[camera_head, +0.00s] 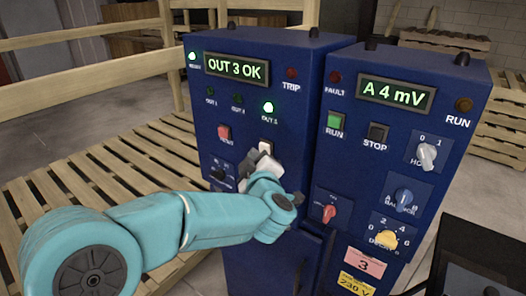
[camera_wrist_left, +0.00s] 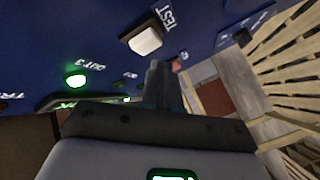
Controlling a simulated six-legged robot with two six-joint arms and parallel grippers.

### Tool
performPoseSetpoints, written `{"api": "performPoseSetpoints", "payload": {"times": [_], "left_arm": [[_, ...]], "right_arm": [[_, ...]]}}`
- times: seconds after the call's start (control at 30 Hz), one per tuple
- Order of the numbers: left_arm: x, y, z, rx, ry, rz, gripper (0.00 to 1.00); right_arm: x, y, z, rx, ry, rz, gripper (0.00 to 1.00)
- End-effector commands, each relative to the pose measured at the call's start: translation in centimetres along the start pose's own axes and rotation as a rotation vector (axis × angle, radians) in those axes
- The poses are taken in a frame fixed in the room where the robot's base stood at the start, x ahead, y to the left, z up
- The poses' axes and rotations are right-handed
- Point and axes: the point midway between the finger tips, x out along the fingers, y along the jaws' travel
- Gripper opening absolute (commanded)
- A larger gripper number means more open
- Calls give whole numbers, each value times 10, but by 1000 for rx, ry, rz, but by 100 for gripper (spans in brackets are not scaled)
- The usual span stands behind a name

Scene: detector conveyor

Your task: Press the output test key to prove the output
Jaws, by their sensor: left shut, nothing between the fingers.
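The output test key (camera_wrist_left: 145,40) is a white square key in a dark frame, labelled TEST, in the left wrist view. In the head view the key (camera_head: 266,146) shows just above my left gripper (camera_head: 258,163), which partly covers that area of the left cabinet (camera_head: 310,80). My left gripper is shut and empty; its dark fingers (camera_wrist_left: 158,75) point at the panel beside the key. I cannot tell whether they touch the panel. The left display (camera_head: 237,68) reads OUT 3 OK. The OUT 3 lamp (camera_head: 268,107) is lit green; the other two OUT lamps are dark.
The right cabinet (camera_head: 455,95) has a display (camera_head: 396,94) reading A 4 mV, a green RUN key (camera_head: 335,122), a black STOP key (camera_head: 377,136) and several knobs. A red key (camera_head: 224,132) sits left of my gripper. A slatted wooden pallet (camera_head: 100,180) stands at left.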

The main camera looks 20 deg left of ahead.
Motion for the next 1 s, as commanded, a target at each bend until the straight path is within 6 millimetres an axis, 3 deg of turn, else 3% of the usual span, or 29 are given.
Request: {"api": "performPoseSetpoints", "payload": {"times": [0.23, 0.7, 1.0], "left_arm": [[-3, -3, -2, 0, 0, 0, 0], [-33, -24, -24, 0, 0, 1, 0], [-35, -25, -25, 0, -1, 0, 0]], "right_arm": [[3, 1, 0, 0, 0, 0, 0], [18, 6, 0, 0, 0, 0, 0], [18, 6, 0, 0, 0, 0, 0]]}}
